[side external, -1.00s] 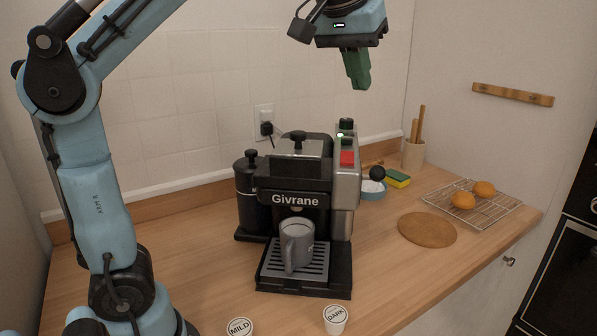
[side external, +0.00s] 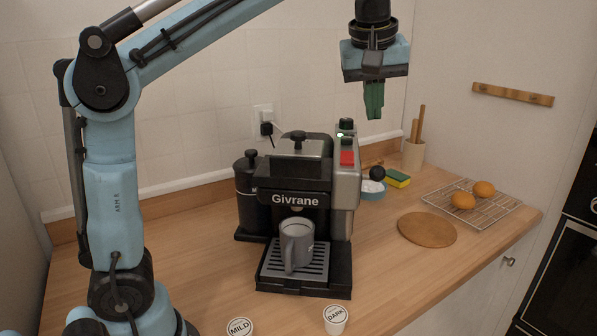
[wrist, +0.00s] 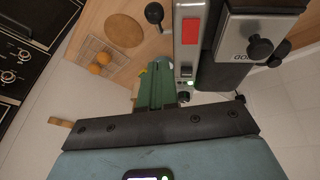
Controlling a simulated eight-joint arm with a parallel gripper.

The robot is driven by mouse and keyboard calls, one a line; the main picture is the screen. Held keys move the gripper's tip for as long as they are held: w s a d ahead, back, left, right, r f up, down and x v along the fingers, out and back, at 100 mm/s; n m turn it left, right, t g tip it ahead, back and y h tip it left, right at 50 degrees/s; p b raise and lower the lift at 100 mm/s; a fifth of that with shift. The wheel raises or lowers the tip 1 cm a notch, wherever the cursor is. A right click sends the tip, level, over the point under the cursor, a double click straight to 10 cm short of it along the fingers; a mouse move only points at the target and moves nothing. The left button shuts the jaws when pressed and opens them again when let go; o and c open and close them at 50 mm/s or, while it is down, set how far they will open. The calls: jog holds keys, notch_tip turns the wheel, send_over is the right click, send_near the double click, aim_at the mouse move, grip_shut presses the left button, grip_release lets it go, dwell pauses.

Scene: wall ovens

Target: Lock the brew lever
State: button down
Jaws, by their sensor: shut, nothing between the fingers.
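The black and silver Givrane coffee machine (side external: 295,200) stands on the wooden counter, with a grey mug (side external: 297,245) on its drip tray. A black ball-ended lever (side external: 377,173), seemingly the brew lever, shows just right of the machine's silver side. The ball also shows near the top of the wrist view (wrist: 154,13); how the lever joins the machine is not clear. My gripper (side external: 375,114) has green fingers, shut and empty, pointing down in the air above and right of the machine, apart from the lever. The fingers show in the middle of the wrist view (wrist: 158,70).
A red switch (side external: 347,158) is on the machine's silver side. A blue bowl (side external: 372,194) and a sponge (side external: 398,180) lie right of it. A round board (side external: 427,230) and a wire rack (side external: 497,205) with oranges are farther right. Two pods stand in front.

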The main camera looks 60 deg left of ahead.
aim_at(376, 169)
jog(key=f, duration=0.4)
jog(key=w+f, duration=0.1)
jog(key=f, duration=0.1)
jog(key=shift+d+f, duration=0.15)
jog(key=shift+f, duration=0.25)
jog(key=shift+s+d+f, duration=0.1)
jog(key=shift+d+f, duration=0.15)
jog(key=shift+f, duration=0.35)
jog(key=shift+s+d+f+t+y, duration=0.4)
jog(key=shift+d+f+y, duration=0.05)
jog(key=shift+d+y, duration=0.05)
jog(key=shift+s+d+f, duration=0.2)
jog(key=shift+d+f, duration=0.05)
jog(key=shift+f, duration=0.1)
